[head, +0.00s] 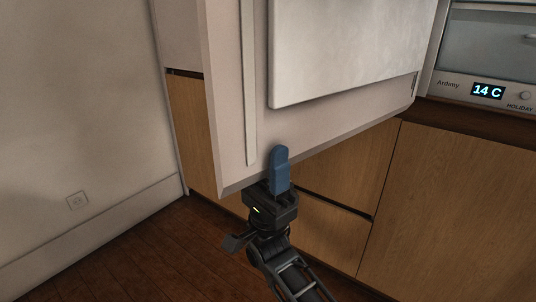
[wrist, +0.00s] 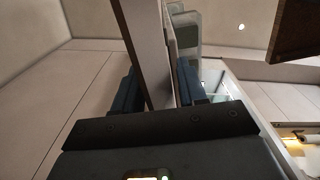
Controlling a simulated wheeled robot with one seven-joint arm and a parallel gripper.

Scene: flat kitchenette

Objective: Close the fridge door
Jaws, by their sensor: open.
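The fridge door (head: 232,120) stands open and fills the upper middle of the head view, with a raised pale panel (head: 350,45) on the face toward me. In the wrist view the door (wrist: 146,45) shows edge-on, with clear shelves on its right side. My gripper (wrist: 157,85) is open, with one blue finger on each side of the door. In the head view my gripper (head: 277,160) is at the door's lower edge; one finger shows in front, and the other is hidden behind the door. I cannot tell whether either finger touches it.
Wooden cabinet fronts (head: 460,200) stand behind and right of the door. An appliance with a lit display (head: 488,91) sits on the dark counter at right. The wooden floor (head: 130,255) at lower left is clear.

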